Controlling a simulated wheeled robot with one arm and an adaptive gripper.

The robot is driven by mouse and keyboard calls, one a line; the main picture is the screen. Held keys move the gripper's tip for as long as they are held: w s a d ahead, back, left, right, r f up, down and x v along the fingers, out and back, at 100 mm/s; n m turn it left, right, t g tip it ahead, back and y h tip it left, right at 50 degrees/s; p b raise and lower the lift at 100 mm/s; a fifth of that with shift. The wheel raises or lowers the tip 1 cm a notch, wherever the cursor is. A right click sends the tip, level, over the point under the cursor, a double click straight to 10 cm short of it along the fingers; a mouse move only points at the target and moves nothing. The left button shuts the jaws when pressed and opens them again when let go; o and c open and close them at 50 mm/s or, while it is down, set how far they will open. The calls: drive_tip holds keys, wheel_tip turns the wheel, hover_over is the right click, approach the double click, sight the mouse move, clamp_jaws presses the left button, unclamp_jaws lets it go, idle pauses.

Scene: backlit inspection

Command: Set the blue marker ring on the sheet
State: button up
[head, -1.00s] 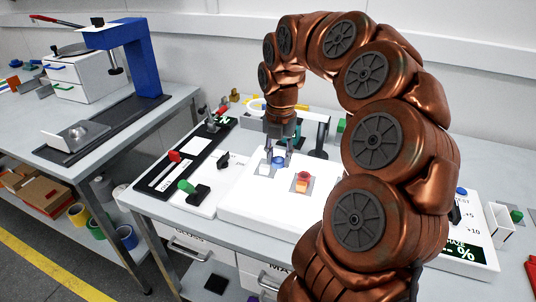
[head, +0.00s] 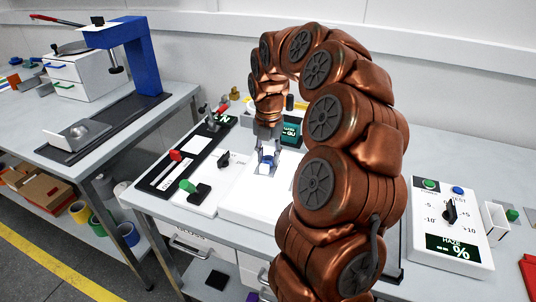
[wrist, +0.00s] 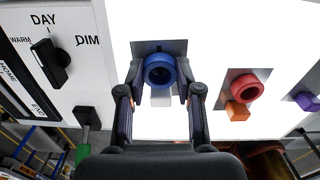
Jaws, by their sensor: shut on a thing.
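The blue marker ring (wrist: 159,70) is between the two fingers of my gripper (wrist: 160,88) in the wrist view, and the gripper is shut on it. In the head view my gripper (head: 268,162) is low over the bright white panel, with the blue ring (head: 266,158) at its tips. A grey sheet (wrist: 146,47) shows behind the ring, and a small white block (wrist: 160,97) shows just below it. I cannot tell whether the ring touches the sheet or hangs a little above it.
A red ring (wrist: 247,88) and an orange block (wrist: 237,111) are on another grey piece to the right. A purple piece (wrist: 306,101) lies farther right. A black DAY/DIM knob (wrist: 50,62) and a green-handled lever (wrist: 84,150) are on the left. The lit panel between is clear.

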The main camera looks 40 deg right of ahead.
sight(268, 158)
drive_tip(key=shift+f, duration=0.2)
drive_tip(key=o, duration=0.8)
drive_tip(key=shift+o, duration=0.2)
wheel_tip(268, 158, up, 12)
drive_tip(key=b, duration=0.1)
drive_tip(key=shift+r, duration=0.15)
idle(0.4)
